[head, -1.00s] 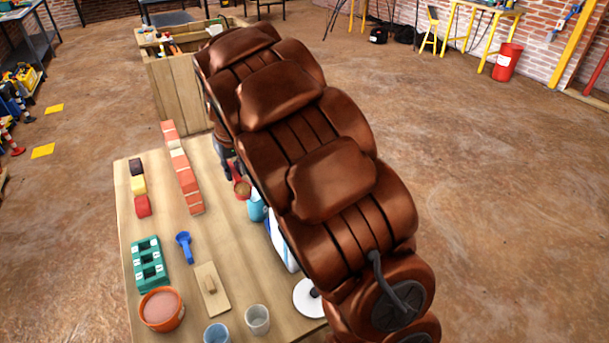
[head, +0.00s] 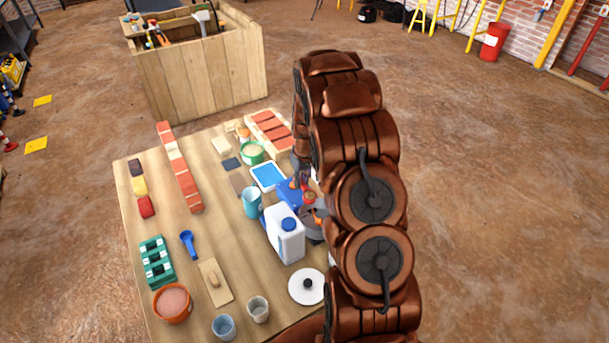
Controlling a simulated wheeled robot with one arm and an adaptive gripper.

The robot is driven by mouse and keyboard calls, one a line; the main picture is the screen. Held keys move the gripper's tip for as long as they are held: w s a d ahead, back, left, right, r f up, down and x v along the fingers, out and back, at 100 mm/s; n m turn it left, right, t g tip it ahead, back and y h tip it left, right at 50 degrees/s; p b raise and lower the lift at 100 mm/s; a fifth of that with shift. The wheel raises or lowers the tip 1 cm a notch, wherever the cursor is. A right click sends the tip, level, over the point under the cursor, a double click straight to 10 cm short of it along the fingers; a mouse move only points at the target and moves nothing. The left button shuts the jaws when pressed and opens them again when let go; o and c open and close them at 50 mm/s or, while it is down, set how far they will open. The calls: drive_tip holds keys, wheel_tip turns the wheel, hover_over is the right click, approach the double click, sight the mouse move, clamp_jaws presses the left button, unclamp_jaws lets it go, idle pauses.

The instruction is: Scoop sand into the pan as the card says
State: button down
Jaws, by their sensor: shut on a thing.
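My gripper (head: 301,166) is at the right side of the table, largely hidden by my arm. It is shut on a red scoop (head: 306,181), of which only a small part shows. Just below the scoop is a blue device (head: 289,193), and a grey round pan (head: 314,232) sits partly behind my arm. The pan's contents cannot be made out. A green bowl (head: 252,152) holds pale sand, and an orange pot (head: 173,303) holds pinkish material. A white-framed blue panel (head: 268,176) lies flat; any writing on it is unreadable. A blue scoop (head: 188,243) lies on the table.
A white jug with a blue cap (head: 286,236) and a light-blue cup (head: 251,202) stand close left of the pan. A white disc (head: 307,286), two cups, a row of bricks (head: 179,168) and a green block (head: 157,262) share the table (head: 220,310). A wooden crate (head: 205,80) stands behind.

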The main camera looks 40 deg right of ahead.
drive_tip(key=shift+s+d+f, duration=0.3)
drive_tip(key=shift+d, duration=0.05)
drive_tip(key=f+t+y+b, duration=0.1)
drive_tip(key=t+y+b, duration=0.1)
drive_tip(key=b, duration=0.2)
drive_tip(key=s+d+t+y+b, duration=0.1)
drive_tip(key=t+y+b, duration=0.1)
drive_tip(key=b, duration=0.3)
drive_tip(key=s+d+f+t+y+b, duration=0.1)
drive_tip(key=t+b, duration=0.1)
drive_tip(key=b, duration=0.2)
drive_tip(key=shift+f+y, duration=0.35)
drive_tip(key=shift+y, duration=0.05)
drive_tip(key=t+b, duration=0.1)
drive_tip(key=b, duration=0.2)
drive_tip(key=s+t+y+b, duration=0.1)
drive_tip(key=b, duration=0.3)
drive_tip(key=shift+d+r+y, duration=0.2)
drive_tip(key=shift+d+y, duration=0.1)
drive_tip(key=shift+d, duration=0.05)
drive_tip(key=shift+r, duration=0.15)
idle(1.3)
wheel_tip(320, 180, up, 4)
drive_tip(key=shift+f, duration=0.1)
idle(0.6)
